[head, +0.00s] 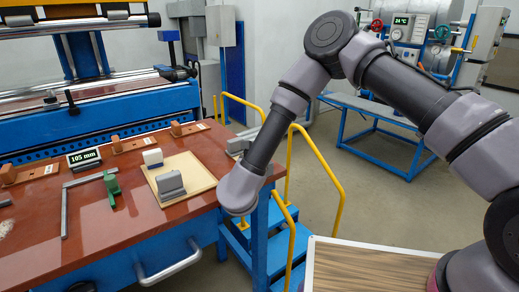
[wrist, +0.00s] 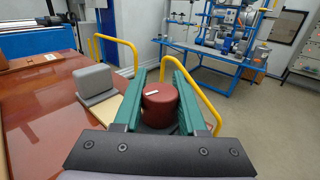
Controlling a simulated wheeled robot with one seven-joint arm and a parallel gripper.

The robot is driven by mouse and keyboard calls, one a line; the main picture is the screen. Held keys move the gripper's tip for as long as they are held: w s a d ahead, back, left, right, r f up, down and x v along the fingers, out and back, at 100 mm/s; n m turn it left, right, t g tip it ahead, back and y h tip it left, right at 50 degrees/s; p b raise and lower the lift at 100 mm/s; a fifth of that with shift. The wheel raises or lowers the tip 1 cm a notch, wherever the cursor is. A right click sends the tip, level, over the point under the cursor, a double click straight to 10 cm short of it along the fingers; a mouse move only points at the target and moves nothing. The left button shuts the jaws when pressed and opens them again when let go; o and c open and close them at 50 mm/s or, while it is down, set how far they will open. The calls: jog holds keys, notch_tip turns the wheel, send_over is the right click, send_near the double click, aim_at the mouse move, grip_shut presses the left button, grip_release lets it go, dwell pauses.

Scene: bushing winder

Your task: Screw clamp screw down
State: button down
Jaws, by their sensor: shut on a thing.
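In the wrist view my gripper (wrist: 154,72) has two long green fingers, closed on the sides of a dark red round knob (wrist: 162,110). The knob has a small white mark on top and seems upright. What lies below it is mostly hidden, so I cannot tell if it is the clamp screw or how it is seated. In the head view my wrist hangs over the right edge of the red-brown bench (head: 110,240) and hides the fingers and knob.
A tan tray (head: 199,171) with a grey block (head: 170,184) lies just left of my wrist. A white block (head: 152,157), a green tool (head: 111,187) and a 105 mm display (head: 84,157) are farther left. Yellow railings (head: 331,182) and blue steps (head: 262,243) stand beside the bench.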

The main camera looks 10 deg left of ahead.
jog(key=shift+w+d+r+m+h, duration=0.1)
jog(key=shift+m+h, duration=0.4)
jog(key=shift+h, duration=0.1)
jog(key=shift+c, duration=2.4)
grip_release()
